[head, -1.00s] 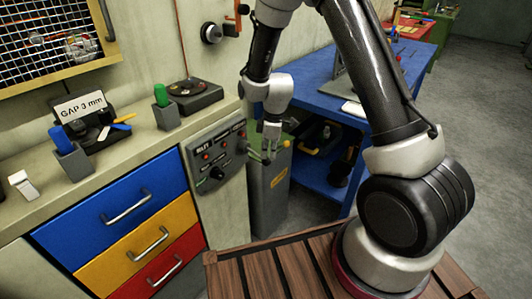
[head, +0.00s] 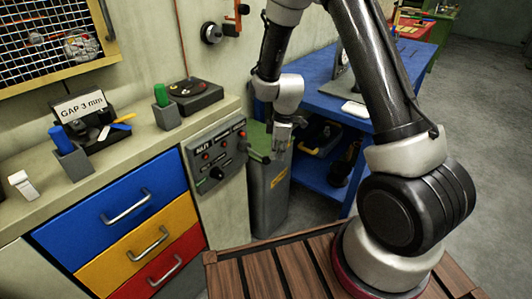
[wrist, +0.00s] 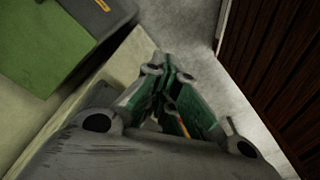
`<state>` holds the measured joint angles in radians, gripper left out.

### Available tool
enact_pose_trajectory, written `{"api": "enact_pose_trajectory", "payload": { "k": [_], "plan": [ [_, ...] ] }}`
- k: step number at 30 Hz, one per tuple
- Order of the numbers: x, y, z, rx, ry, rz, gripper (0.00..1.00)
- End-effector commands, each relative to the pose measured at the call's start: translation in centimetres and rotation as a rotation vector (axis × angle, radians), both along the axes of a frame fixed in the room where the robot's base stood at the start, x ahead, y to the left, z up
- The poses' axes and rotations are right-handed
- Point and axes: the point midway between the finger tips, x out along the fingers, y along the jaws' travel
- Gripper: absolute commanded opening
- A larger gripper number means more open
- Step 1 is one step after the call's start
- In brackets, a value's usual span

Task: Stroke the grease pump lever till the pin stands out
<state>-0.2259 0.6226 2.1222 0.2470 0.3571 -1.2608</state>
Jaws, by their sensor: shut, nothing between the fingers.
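In the wrist view the gripper's green fingers (wrist: 172,72) are shut with nothing held. There the green box (wrist: 45,45) lies at the upper left, clear of the fingertips. I cannot make out the pin.
A control panel (head: 217,155) with knobs and lamps is on the counter's end, left of the pump. Blue, yellow and red drawers (head: 118,205) are further left. A blue bench (head: 318,98) stands behind my gripper. A slatted wooden surface (head: 290,272) lies below my arm.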

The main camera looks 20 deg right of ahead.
Motion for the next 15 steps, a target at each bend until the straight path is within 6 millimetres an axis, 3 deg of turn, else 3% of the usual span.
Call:
{"api": "enact_pose_trajectory", "payload": {
  "k": [8,15],
  "plan": [
    [0.1,0.0,1.3,0.002,-0.005,-0.001,0.0],
    [0.0,-0.5,6.3,0.001,-0.007,0.0,0.0]
  ]
}}
